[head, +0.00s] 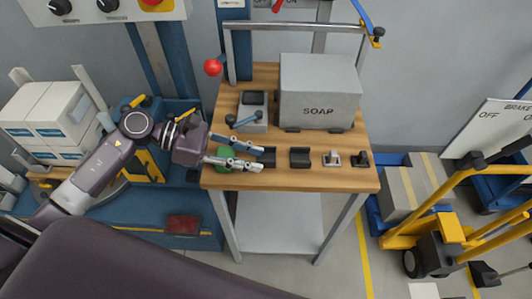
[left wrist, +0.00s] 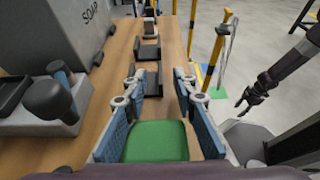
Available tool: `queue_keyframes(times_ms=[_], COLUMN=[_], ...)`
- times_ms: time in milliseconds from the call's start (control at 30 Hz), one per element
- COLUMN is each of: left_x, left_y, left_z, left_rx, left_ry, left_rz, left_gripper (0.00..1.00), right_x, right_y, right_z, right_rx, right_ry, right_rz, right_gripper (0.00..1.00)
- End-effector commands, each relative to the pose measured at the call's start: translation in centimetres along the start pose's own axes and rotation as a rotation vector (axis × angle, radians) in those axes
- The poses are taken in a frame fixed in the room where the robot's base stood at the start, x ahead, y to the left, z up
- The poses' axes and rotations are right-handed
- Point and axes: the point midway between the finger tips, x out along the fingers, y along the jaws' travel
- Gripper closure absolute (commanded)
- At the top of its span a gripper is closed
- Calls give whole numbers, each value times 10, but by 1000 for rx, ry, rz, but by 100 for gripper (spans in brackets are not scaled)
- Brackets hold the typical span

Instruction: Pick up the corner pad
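My left gripper (head: 262,158) is open, low over the left part of the wooden table, with its fingers pointing right. A green pad-like block (head: 226,153) lies between the fingers near their base; it also shows in the left wrist view (left wrist: 157,142). I cannot tell whether the fingers touch it. A dark angled block (head: 268,157) lies at the fingertips, and a similar dark block (head: 300,157) sits to its right. Which of these is the corner pad is not marked. My right gripper (left wrist: 252,97) shows small and dark in the left wrist view, away from the table.
The wooden table (head: 240,180) also holds a grey SOAP box (head: 318,95), a device with a dark lever (head: 250,115), and two small clips (head: 332,158) at front right. A metal rail frame (head: 295,27) stands behind. A yellow pallet truck (head: 430,240) is to the right.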

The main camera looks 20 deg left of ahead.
Motion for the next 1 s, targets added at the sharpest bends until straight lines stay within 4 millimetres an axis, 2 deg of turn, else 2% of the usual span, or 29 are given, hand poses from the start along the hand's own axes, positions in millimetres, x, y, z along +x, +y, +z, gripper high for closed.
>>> queue_keyframes(times_ms=[100,200,433,667,1000], left_x=[16,23,24,24,23], left_y=[0,0,0,0,0], left_z=[2,1,0,0,0], left_rx=[1,1,1,1,1], left_ry=[-3,-1,1,0,0], left_rz=[1,1,1,1,1], left_gripper=[75,75,75,100,100], right_x=[-6,-6,-6,-6,-6], right_y=[1,1,2,2,2], right_z=[0,0,0,0,0], right_rx=[0,0,1,1,2], right_ry=[0,0,0,0,0], right_rz=[1,1,2,2,2], right_gripper=[60,60,60,60,60])
